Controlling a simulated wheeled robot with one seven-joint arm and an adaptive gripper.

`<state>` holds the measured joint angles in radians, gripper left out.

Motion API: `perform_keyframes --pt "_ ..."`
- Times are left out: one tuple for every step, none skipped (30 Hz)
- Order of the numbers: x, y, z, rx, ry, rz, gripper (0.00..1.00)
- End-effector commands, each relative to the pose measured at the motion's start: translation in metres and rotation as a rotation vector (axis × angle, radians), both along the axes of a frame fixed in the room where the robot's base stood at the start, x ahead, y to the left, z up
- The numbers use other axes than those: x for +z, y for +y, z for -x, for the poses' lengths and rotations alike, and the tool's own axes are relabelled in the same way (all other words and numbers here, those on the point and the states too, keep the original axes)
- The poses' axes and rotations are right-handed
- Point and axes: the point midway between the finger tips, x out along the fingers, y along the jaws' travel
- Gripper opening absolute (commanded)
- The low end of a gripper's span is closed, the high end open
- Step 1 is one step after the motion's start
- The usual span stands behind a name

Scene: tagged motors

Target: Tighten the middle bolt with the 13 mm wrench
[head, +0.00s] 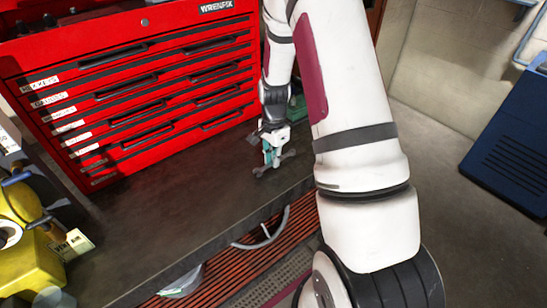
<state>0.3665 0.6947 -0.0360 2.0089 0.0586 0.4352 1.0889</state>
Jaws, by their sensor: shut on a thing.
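My gripper (271,156) points down over the dark bench top, in front of the red tool chest. It is shut on a small grey tool that looks like a wrench (260,170), which lies crosswise under the fingers. Its size marking cannot be read, and I cannot tell whether it touches the bench. A yellow motor (28,255) with a paper tag (75,244) stands at the left edge, partly cut off. I cannot make out the middle bolt in this view.
The red tool chest (140,85) with labelled drawers fills the back of the bench (175,215). A green object (298,110) is partly hidden behind my arm. Slatted shelving (225,275) lies below the bench edge. A blue panel (508,160) stands at the right. The bench middle is clear.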

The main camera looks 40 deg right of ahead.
Motion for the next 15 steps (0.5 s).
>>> perform_keyframes --pt "-0.0022 0.0001 -0.0002 0.000 0.001 0.000 0.00" --pt "-0.0032 0.0001 -0.0003 0.000 0.001 0.000 0.00" --pt "-0.0045 0.0001 -0.0002 0.000 0.001 0.000 0.00" --pt "-0.0055 0.0001 -0.0002 0.000 0.001 0.000 0.00" --pt "-0.0063 0.0001 -0.0001 -0.001 0.001 0.000 0.00" --pt "-0.0072 0.0001 0.0000 -0.001 0.001 0.000 0.00" --pt "-0.0076 0.0001 0.0001 -0.001 0.001 0.000 0.00" --pt "-0.0078 0.0000 0.0001 -0.001 0.001 0.000 0.00" --pt "-0.0079 0.0000 0.0002 -0.001 0.000 0.000 0.00" --pt "-0.0078 0.0000 0.0003 -0.001 0.000 0.000 0.00" --pt "-0.0077 0.0000 0.0003 -0.001 0.000 0.000 0.00" --pt "-0.0077 0.0000 0.0004 -0.001 0.000 0.000 0.00" --pt "-0.0077 0.0000 0.0004 -0.001 0.000 0.000 0.00" --pt "-0.0077 0.0000 0.0003 -0.001 0.000 0.000 0.13" --pt "-0.0077 0.0000 0.0004 -0.001 0.000 0.000 0.22"
